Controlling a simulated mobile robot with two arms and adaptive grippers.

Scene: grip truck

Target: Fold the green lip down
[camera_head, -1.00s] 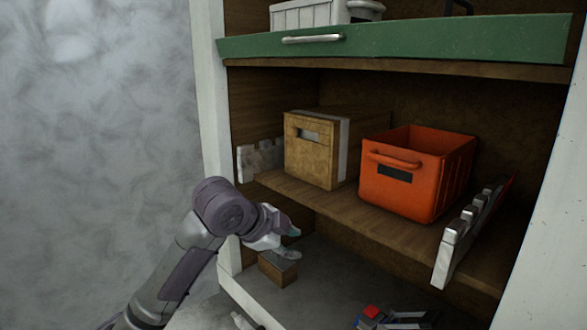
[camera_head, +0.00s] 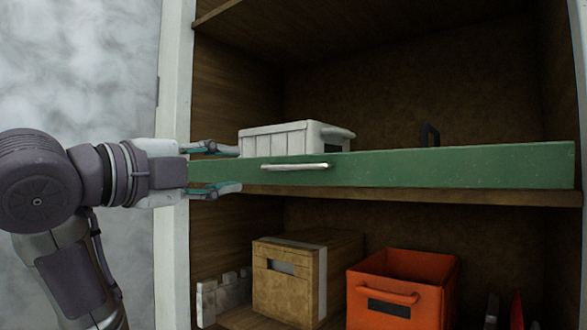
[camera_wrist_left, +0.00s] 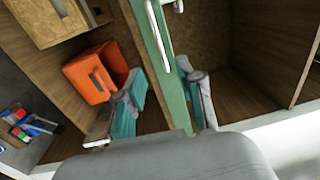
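The green lip (camera_head: 430,170) runs upright along the front edge of the upper shelf, with a pale bar handle (camera_head: 294,166) on its face. My left gripper (camera_head: 222,168) is open at the lip's left end, one finger above it and one below. In the left wrist view the green lip (camera_wrist_left: 170,75) passes between the spread fingers of the left gripper (camera_wrist_left: 165,103); I cannot tell whether either finger touches it. My right gripper is in neither view.
A white ribbed box (camera_head: 280,140) stands on the upper shelf just behind the lip, near the upper finger. A cardboard box (camera_head: 285,285) and an orange bin (camera_head: 385,310) sit on the shelf below. A white post (camera_head: 177,90) borders the left side.

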